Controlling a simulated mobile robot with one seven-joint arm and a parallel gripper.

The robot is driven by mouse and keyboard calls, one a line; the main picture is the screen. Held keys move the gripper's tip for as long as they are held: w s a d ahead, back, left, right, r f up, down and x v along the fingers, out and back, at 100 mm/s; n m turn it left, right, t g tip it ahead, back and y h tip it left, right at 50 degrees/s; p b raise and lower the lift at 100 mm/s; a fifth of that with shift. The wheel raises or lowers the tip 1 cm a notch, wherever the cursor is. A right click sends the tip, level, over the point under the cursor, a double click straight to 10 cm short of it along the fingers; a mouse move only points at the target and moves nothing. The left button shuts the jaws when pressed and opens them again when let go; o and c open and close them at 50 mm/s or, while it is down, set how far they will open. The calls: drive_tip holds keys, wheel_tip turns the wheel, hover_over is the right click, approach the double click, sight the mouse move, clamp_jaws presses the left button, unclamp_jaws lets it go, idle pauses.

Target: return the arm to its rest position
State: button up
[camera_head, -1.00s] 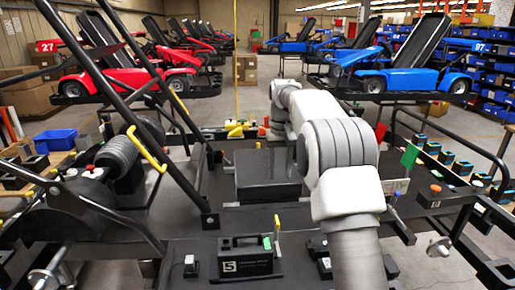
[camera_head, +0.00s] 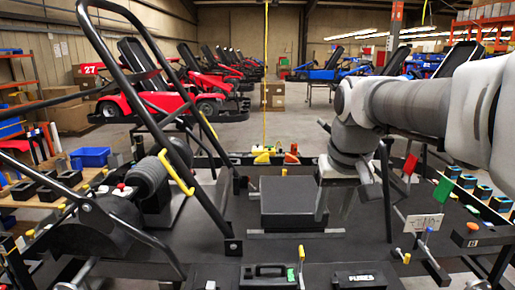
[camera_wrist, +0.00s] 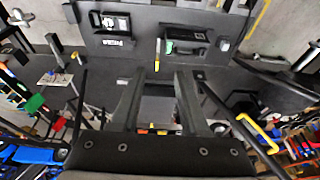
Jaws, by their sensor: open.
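My arm (camera_head: 400,105) enters from the right in the head view and reaches toward the middle, bent down at the wrist. My gripper (camera_head: 335,208) points down above the dark kart-stand deck, beside a low black box (camera_head: 288,204). In the wrist view my gripper (camera_wrist: 158,78) shows two dark fingers set well apart with nothing held between them. The arm's rest position is not marked in either view.
A tilted black tube frame (camera_head: 140,110) with a yellow handle (camera_head: 177,173) rises at left. Black posts stand close to my arm at right, near a red flag (camera_head: 410,165) and a green flag (camera_head: 443,189). A fuse case (camera_head: 360,279) lies at the front. Open deck lies left of the low box.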

drive_tip(key=s+f+t, duration=0.1)
drive_tip(key=s+f, duration=0.2)
drive_tip(key=s, duration=0.5)
drive_tip(key=s+f+t, duration=0.1)
drive_tip(key=s+f, duration=0.2)
drive_tip(key=s, duration=0.5)
drive_tip(key=shift+s+f, duration=0.25)
drive_tip(key=shift+f, duration=0.1)
drive_tip(key=shift+a, duration=0.2)
